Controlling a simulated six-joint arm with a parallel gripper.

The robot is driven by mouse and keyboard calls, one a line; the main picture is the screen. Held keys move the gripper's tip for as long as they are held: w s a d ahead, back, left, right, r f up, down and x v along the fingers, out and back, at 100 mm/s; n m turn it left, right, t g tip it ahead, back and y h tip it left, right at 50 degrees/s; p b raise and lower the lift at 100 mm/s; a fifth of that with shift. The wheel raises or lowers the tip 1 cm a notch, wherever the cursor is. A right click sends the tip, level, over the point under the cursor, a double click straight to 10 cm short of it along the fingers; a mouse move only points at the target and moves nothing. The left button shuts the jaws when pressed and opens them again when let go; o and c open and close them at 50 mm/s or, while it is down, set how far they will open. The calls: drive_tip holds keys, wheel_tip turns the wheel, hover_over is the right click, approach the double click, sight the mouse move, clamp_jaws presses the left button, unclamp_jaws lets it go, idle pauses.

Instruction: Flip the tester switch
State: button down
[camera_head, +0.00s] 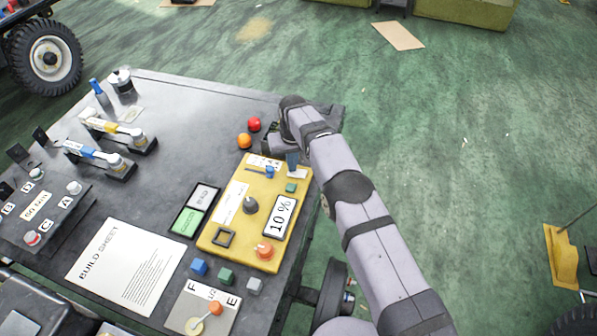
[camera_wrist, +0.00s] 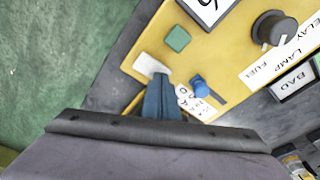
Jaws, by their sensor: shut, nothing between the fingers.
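The yellow tester panel (camera_head: 231,239) lies at the right end of the dark table; it also fills the upper part of the wrist view (camera_wrist: 228,45). Its small blue switch lever (camera_head: 269,171) sits near the far edge beside a printed white label; it also shows in the wrist view (camera_wrist: 199,86). My gripper (camera_head: 292,158) is shut and empty over that far edge, to the right of the lever. In the wrist view its blue fingertips (camera_wrist: 160,80) are left of the lever, with a visible gap, close to a white piece (camera_wrist: 150,66). Whether they touch the white piece I cannot tell.
The panel also carries a green square (camera_head: 291,188), a dark knob (camera_head: 250,205), a "10 %" display (camera_head: 283,217) and an orange knob (camera_head: 265,251). Red (camera_head: 254,124) and orange (camera_head: 244,141) balls lie beyond it.

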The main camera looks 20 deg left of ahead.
wheel_tip(320, 180, up, 7)
drive_tip(key=p, duration=0.3)
drive_tip(key=shift+p, duration=0.3)
drive_tip(key=shift+f, duration=0.1)
idle(0.4)
drive_tip(key=s+d+r+m, duration=0.1)
drive_tip(key=s+d+r, duration=0.15)
drive_tip(key=d, duration=0.55)
drive_tip(key=s+d+r+m, duration=0.1)
drive_tip(key=d+r, duration=0.3)
drive_tip(key=d, duration=0.3)
drive_tip(key=s+d+r+m, duration=0.1)
drive_tip(key=s+d+r, duration=0.15)
drive_tip(key=d, duration=0.55)
drive_tip(key=s+d+m, duration=0.1)
drive_tip(key=s+d, duration=0.4)
drive_tip(key=s, duration=0.3)
drive_tip(key=s+d+m+g, duration=0.1)
drive_tip(key=s+d, duration=0.3)
drive_tip(key=s, duration=0.4)
drive_tip(key=s+d+m, duration=0.1)
drive_tip(key=s+d, duration=0.4)
drive_tip(key=s, duration=0.3)
wheel_tip(320, 180, down, 26)
drive_tip(key=b, duration=2.5)
drive_tip(key=shift+w+h+b, duration=0.2)
drive_tip(key=shift+h+b, duration=0.15)
drive_tip(key=shift+h, duration=0.05)
